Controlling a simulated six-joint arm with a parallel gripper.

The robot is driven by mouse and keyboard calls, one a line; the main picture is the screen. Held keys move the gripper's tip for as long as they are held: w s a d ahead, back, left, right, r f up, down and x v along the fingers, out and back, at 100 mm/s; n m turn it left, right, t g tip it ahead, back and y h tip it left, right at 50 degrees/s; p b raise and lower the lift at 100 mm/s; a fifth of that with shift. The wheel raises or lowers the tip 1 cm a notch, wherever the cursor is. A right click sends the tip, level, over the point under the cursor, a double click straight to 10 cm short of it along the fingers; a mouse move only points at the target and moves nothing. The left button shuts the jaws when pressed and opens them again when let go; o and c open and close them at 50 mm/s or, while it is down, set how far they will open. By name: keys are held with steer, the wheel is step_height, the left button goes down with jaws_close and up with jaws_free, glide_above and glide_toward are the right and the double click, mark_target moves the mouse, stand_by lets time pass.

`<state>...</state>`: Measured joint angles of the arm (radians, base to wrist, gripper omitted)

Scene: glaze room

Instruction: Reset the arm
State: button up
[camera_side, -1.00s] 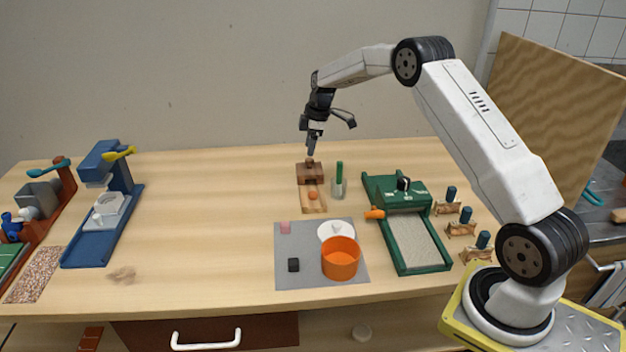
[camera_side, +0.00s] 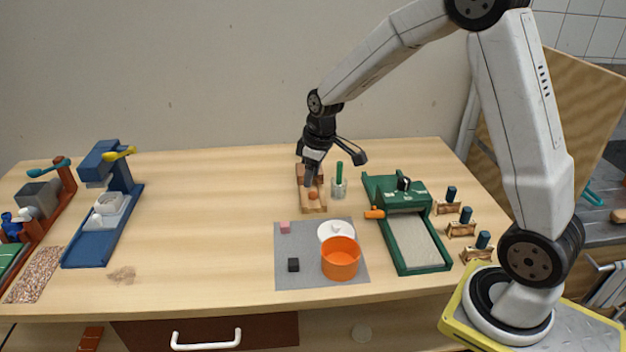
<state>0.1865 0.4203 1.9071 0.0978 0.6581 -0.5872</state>
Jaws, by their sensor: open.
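My gripper (camera_side: 312,178) is open, with its jaws pointing down just above the small wooden stand (camera_side: 314,207) at the back middle of the table. It partly covers the stand's darker block. An orange ball (camera_side: 312,196) sits on the stand just below the jaws. I cannot tell whether the jaws touch the stand or the ball. My arm reaches across from the base at the right.
A green device (camera_side: 436,258) stands right, a blue press (camera_side: 88,243) left.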

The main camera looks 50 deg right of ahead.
steer(key=s+a+m, duration=0.2)
steer(key=s+a, duration=0.1)
steer(key=s, duration=0.5)
steer(key=s+a+f+m, duration=0.1)
steer(key=s+a, duration=0.3)
steer(key=s, duration=0.4)
steer(key=shift+s+a+f+m+t, duration=0.2)
steer(key=shift+s+f+m+t, duration=0.1)
steer(key=shift+m, duration=0.1)
stand_by(0.4)
steer(key=shift+o, duration=1)
steer(key=shift+w+r, duration=0.1)
steer(key=w+d+r+t, duration=0.1)
steer(key=w+d+r, duration=0.1)
steer(key=w+d, duration=1.9)
steer(key=w, duration=0.4)
steer(key=shift+t, duration=0.4)
steer(key=shift+w+d+f, duration=0.1)
steer(key=shift+f, duration=0.1)
steer(key=shift+x, duration=3.75)
